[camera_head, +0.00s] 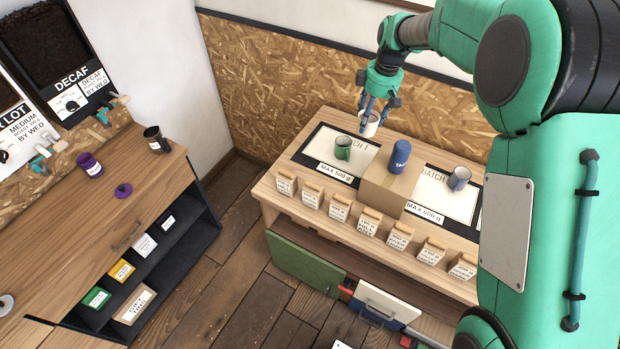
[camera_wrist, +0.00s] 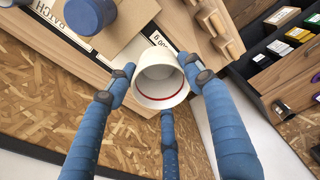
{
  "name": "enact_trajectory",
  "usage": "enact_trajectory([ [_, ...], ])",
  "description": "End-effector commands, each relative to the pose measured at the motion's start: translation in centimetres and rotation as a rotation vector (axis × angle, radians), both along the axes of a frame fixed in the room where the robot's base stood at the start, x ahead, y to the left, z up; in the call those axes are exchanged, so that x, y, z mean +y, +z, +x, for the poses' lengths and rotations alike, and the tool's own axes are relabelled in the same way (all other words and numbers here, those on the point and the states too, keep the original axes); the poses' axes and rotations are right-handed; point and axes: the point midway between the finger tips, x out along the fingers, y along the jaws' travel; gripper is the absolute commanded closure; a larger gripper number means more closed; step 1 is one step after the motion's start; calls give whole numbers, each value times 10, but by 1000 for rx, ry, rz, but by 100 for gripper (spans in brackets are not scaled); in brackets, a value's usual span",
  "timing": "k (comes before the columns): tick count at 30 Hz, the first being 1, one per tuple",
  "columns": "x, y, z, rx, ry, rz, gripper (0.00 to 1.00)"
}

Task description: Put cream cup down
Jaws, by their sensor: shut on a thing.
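The cream cup (camera_head: 370,126) hangs between the fingers of my gripper (camera_head: 377,108) near the back edge of the wooden bench (camera_head: 300,147), at the far side of the BATCH 1 mat (camera_head: 338,137). In the wrist view, the blue-wrapped fingers of my gripper (camera_wrist: 166,85) are closed around the cream cup (camera_wrist: 160,100), which shows its open mouth and a red band. How high its base is above the bench cannot be told.
A green cup (camera_head: 343,147) stands on the BATCH 1 mat. A cardboard box (camera_head: 390,187) with a blue canister (camera_head: 400,155) on top stands between the mats. A grey-blue cup (camera_head: 459,178) sits on the BATCH 2 mat (camera_head: 440,197). Several small labelled bags (camera_head: 339,207) line the front edge.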

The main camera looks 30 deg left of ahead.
Motion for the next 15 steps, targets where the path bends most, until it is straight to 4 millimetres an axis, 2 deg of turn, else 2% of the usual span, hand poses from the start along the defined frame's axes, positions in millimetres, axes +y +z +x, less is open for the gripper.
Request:
enact_trajectory([
  [1, 24, -2, -6, 1, 30, 0, 77],
  [6, 87, -10, -24, 0, 116, -1, 77],
  [9, 117, -15, -35, 0, 155, -1, 77],
  [15, 159, -22, -53, -1, 212, -2, 77],
])
